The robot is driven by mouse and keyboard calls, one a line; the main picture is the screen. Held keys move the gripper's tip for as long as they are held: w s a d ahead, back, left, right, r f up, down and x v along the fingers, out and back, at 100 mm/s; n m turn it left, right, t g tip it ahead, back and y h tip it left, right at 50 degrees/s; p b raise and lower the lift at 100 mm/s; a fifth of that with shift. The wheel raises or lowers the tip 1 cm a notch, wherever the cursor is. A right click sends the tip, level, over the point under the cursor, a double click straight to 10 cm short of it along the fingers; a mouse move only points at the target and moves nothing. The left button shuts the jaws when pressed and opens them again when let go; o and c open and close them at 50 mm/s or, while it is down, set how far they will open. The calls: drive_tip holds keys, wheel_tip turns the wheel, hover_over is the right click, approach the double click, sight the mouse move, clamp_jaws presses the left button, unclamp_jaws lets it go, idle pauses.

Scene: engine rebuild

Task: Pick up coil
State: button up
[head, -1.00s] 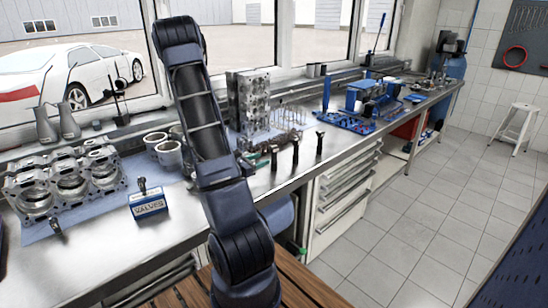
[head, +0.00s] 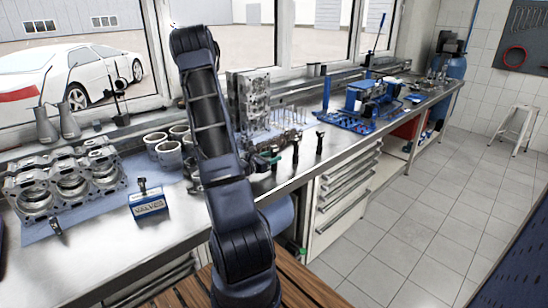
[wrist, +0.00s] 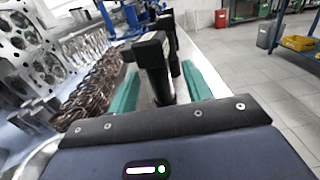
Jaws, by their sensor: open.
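Several black ignition coils stand upright in a row on the steel bench. In the head view they include a middle coil (head: 295,146) and a right coil (head: 320,142); the nearest one is partly hidden by my arm and gripper. In the wrist view my gripper (wrist: 161,92) is open, with a green finger on each side of the nearest coil (wrist: 153,66). I cannot tell whether either finger touches it. Another coil (wrist: 170,28) stands right behind it.
A blue VALVES box (head: 149,205), cylinder liners (head: 165,150) and a cylinder head assembly (head: 70,182) are to the left. A blue fixture (head: 365,100) stands farther right.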

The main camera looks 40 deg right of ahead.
drive_tip(key=d, duration=0.3)
drive_tip(key=shift+d, duration=0.4)
clamp_jaws()
wheel_tip(320, 180, up, 20)
idle(0.7)
